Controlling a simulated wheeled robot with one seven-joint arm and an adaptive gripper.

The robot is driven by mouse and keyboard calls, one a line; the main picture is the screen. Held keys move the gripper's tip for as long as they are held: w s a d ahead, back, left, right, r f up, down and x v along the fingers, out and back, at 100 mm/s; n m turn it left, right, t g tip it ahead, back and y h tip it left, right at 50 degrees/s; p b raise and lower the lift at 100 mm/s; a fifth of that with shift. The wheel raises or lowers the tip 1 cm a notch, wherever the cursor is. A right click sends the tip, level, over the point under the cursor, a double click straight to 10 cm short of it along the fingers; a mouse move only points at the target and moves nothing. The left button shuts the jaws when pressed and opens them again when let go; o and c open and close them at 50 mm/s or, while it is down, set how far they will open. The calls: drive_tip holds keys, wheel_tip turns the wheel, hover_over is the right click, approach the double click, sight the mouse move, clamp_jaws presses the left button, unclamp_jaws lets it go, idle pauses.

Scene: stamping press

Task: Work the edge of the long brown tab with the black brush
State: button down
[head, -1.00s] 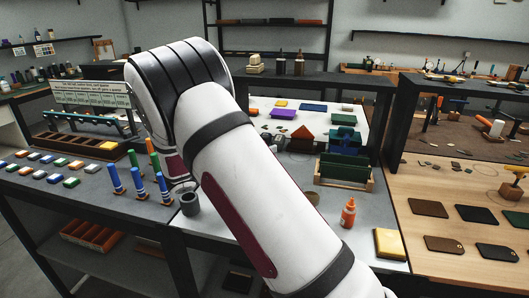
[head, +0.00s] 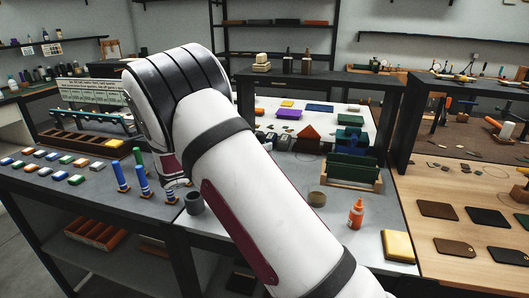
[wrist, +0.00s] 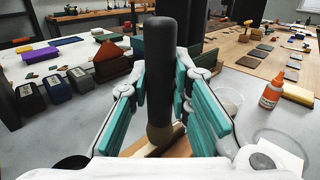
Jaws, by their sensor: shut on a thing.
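My gripper (wrist: 163,105) shows in the wrist view, its teal-padded fingers shut on the black brush (wrist: 160,60). The brush is upright, with a thick black handle and a tan-brown lower part between the pads. Its bottom end is near a brown wooden-looking piece (wrist: 182,146), mostly hidden; I cannot tell whether they touch or whether this is the long tab. In the head view my arm hides the gripper and brush. Two brown tabs, one upper (head: 438,208) and one lower (head: 455,250), lie on the right-hand wooden table; I cannot tell which is the long one.
An orange glue bottle (head: 356,213), a yellow block (head: 397,246) and a round jar (head: 317,199) stand on the grey table. A wooden rack with green pieces (head: 350,168) is behind them. A grey cup (head: 194,202) and blue-handled tools (head: 142,182) are left of my arm.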

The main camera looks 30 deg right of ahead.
drive_tip(key=shift+w+a, duration=0.1)
idle(0.3)
drive_tip(key=shift+w+a+b, duration=0.65)
drive_tip(key=shift+w+a, duration=0.35)
drive_tip(key=shift+a, duration=0.1)
drive_tip(key=shift+a, duration=0.1)
drive_tip(key=shift+w+a+b, duration=0.75)
drive_tip(key=shift+w+a, duration=0.3)
wheel_tip(320, 180, up, 5)
drive_tip(key=shift+p, duration=1.15)
